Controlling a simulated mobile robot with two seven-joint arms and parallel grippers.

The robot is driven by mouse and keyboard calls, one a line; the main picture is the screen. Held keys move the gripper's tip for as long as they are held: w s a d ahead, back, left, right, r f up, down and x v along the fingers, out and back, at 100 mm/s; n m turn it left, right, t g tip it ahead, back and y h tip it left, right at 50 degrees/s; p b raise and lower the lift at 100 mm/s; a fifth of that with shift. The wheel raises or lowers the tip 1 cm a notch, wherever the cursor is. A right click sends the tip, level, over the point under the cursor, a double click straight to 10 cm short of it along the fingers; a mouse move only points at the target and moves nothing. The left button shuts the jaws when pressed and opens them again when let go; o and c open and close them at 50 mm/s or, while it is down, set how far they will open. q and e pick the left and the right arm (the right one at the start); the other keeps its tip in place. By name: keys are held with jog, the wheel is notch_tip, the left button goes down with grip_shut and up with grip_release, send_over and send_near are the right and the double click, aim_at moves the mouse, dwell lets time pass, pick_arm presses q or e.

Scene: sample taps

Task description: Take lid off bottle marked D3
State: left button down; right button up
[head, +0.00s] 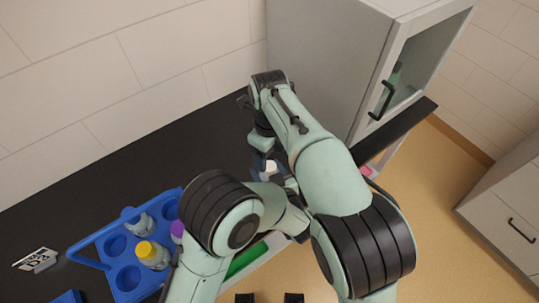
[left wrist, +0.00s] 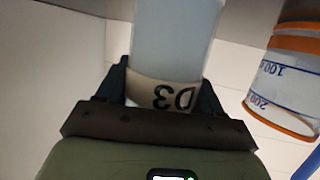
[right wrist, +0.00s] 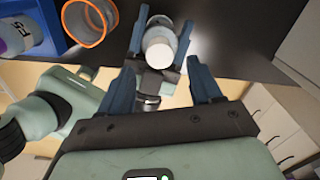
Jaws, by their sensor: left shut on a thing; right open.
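The bottle marked D3 shows in the left wrist view (left wrist: 172,40), with its label upside down there. My left gripper (left wrist: 165,88) is shut around it at the label. In the right wrist view the bottle's white lid (right wrist: 160,54) faces the camera, and it also shows in the head view (head: 270,167). My right gripper (right wrist: 163,82) is open, with its blue fingers apart and pointing toward the lid. The lid appears between them in the picture; I see no grip on it. My arms hide much of the bottle in the head view.
A blue rack (head: 98,243) on the black counter holds a yellow-lidded bottle (head: 150,255) and other bottles. An orange-rimmed beaker (right wrist: 88,22) is beside the rack. A grey cabinet (head: 325,60) stands behind my right arm.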

pick_arm(q)
jog(key=shift+c, duration=0.4)
grip_release()
jog(key=shift+s, duration=0.1)
